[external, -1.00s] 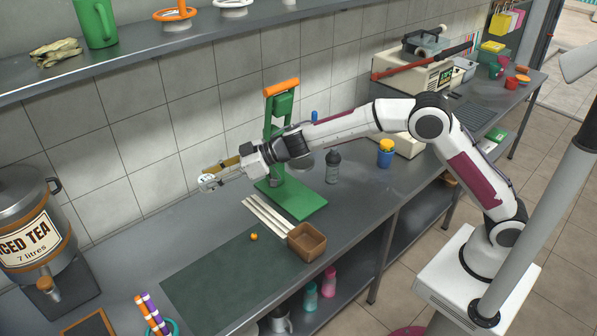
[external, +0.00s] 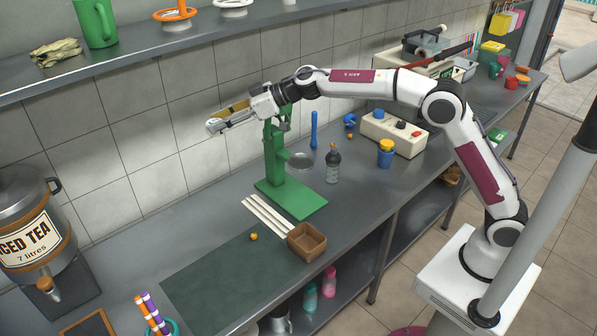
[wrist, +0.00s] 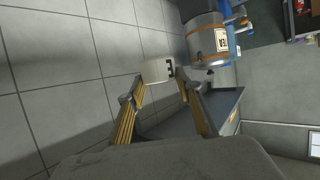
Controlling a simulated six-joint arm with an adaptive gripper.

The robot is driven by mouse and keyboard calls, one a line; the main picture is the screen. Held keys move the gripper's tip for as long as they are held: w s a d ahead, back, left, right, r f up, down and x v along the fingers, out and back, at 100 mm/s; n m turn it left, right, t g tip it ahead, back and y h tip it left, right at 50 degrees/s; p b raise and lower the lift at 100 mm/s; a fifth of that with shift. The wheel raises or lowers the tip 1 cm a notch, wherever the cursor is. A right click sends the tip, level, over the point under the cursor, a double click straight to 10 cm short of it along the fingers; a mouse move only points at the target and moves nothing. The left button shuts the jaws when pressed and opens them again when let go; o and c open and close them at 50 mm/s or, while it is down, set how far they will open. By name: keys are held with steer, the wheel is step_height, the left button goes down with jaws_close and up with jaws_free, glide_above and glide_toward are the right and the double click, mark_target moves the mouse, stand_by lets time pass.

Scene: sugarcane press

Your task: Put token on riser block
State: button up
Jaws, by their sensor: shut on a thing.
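My gripper (external: 221,125) is raised in front of the tiled wall, to the left of the green press's upper part. It is shut on the token, a pale round piece with a dark mark, held between the fingertips in the wrist view (wrist: 157,71). In the external view the token is very small at the fingertips and partly hidden by them. The token is clear of the counter. I cannot make out which thing is the riser block in either view.
The green press (external: 277,160) stands below and right of my gripper. White sticks (external: 266,216), a small orange ball (external: 254,237) and a brown box (external: 306,242) lie near the dark mat (external: 215,275). An iced tea dispenser (external: 32,235) stands left. The shelf (external: 130,58) runs above.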

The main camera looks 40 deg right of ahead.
steer(key=w+d+r+m+t+h, duration=0.1)
steer(key=w+d+r, duration=0.25)
steer(key=d, duration=0.45)
steer(key=w+d+r+m+t, duration=0.1)
steer(key=w+d+r, duration=0.1)
steer(key=d+r, duration=0.35)
steer(key=w+d+f+m+t+h, duration=0.1)
steer(key=w+d+f+m+h, duration=0.15)
steer(key=d, duration=1.15)
steer(key=w+d+f+m+t+h, duration=0.15)
steer(key=d+f, duration=0.25)
steer(key=d, duration=1)
steer(key=s+d+f+m+h, duration=0.2)
steer(key=s+d+f, duration=0.45)
steer(key=d, duration=0.45)
steer(key=s+d+f+m+h, duration=0.1)
steer(key=s+d+f+h, duration=0.1)
steer(key=s+d+f, duration=0.7)
steer(key=s+d+f+m+h, duration=0.1)
steer(key=s+d+f, duration=0.4)
steer(key=s+d, duration=0.2)
steer(key=shift+s+t+h, duration=0.15)
steer(key=shift+t+h, duration=0.15)
steer(key=shift+t, duration=0.15)
steer(key=shift+f, duration=0.2)
